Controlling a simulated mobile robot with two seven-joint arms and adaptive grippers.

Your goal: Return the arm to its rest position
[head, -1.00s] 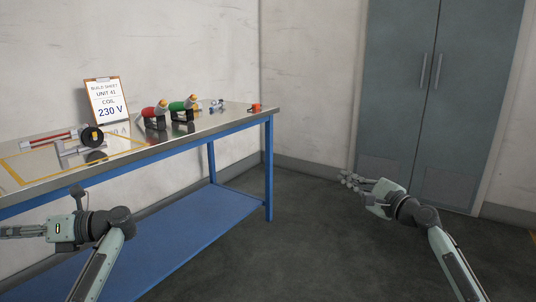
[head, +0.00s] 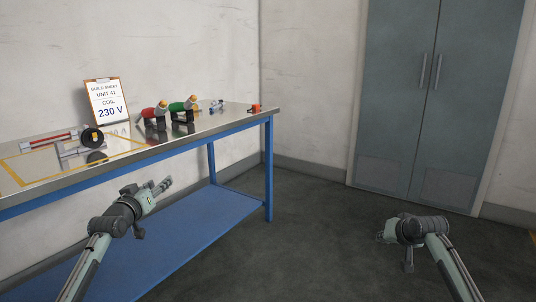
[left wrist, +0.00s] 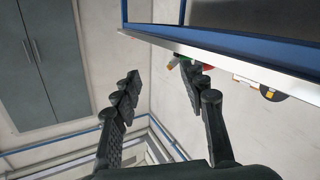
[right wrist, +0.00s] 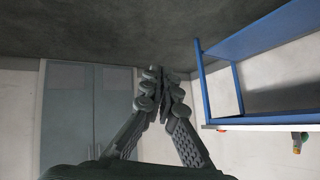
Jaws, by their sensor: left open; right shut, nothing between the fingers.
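My left gripper (head: 166,188) is in front of the blue workbench, below the level of its top, and points away to the right. In the left wrist view its two fingers (left wrist: 165,88) stand apart with nothing between them. My right arm is at the lower right over the floor, clear of the bench. Its gripper (head: 381,237) is mostly hidden behind the wrist in the head view. In the right wrist view its fingers (right wrist: 158,85) are together with nothing between them.
The workbench (head: 240,126) holds a build sheet sign (head: 105,101) reading 230 V, a red tool (head: 148,113), a green tool (head: 178,106), a black round part (head: 92,138) and a small orange item (head: 255,108). A grey cabinet (head: 415,100) stands behind. The floor between is clear.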

